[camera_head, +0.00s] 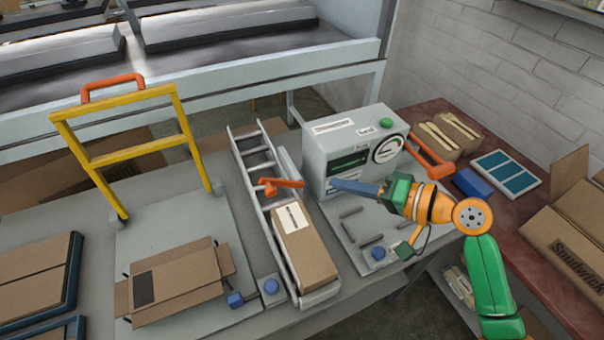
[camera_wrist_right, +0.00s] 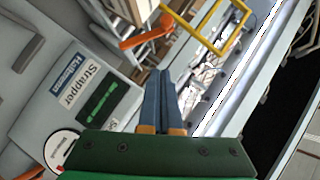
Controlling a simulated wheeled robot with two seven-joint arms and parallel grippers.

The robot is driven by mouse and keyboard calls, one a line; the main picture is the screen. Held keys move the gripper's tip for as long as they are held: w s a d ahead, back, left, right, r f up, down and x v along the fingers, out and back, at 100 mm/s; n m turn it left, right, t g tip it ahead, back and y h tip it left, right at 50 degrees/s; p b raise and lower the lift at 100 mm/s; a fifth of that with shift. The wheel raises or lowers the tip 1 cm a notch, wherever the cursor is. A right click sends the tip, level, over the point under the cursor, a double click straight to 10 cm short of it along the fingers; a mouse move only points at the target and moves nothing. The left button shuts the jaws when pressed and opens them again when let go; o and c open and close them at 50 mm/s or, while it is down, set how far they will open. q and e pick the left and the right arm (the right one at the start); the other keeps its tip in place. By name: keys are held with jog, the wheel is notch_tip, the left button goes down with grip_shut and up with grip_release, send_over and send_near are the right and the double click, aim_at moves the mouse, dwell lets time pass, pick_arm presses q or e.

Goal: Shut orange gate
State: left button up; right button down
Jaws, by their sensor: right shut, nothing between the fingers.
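The orange gate (camera_head: 285,184) is a short orange arm on the roller conveyor (camera_head: 255,160), lying roughly crosswise over it above the cardboard box (camera_head: 310,255). I cannot tell whether it is fully shut. In the right wrist view the orange gate (camera_wrist_right: 145,38) shows just beyond my fingertips. My right gripper (camera_head: 334,184) has its blue fingers shut and empty, in front of the grey strapper machine. The fingertips point left at the gate's right end, with a small gap in the head view. The right gripper (camera_wrist_right: 161,72) also shows in the wrist view. My left gripper is not in view.
The strapper machine (camera_head: 350,150) stands close to my right fingers, with an orange handle (camera_head: 428,157) at its right. A yellow frame (camera_head: 125,150) stands at left behind an open carton (camera_head: 175,283). Blue buttons sit beside the conveyor.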

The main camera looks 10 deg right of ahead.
jog(key=p, duration=0.3)
send_near(270, 184)
jog(key=x, duration=0.4)
jog(key=shift+w+d, duration=0.15)
jog(key=shift+w, duration=0.15)
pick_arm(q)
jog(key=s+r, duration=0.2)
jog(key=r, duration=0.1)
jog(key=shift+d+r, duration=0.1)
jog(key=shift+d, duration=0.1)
pick_arm(e)
jog(key=shift+s+a+f, duration=0.1)
jog(key=shift+a+f, duration=0.05)
jog(key=shift+a, duration=0.15)
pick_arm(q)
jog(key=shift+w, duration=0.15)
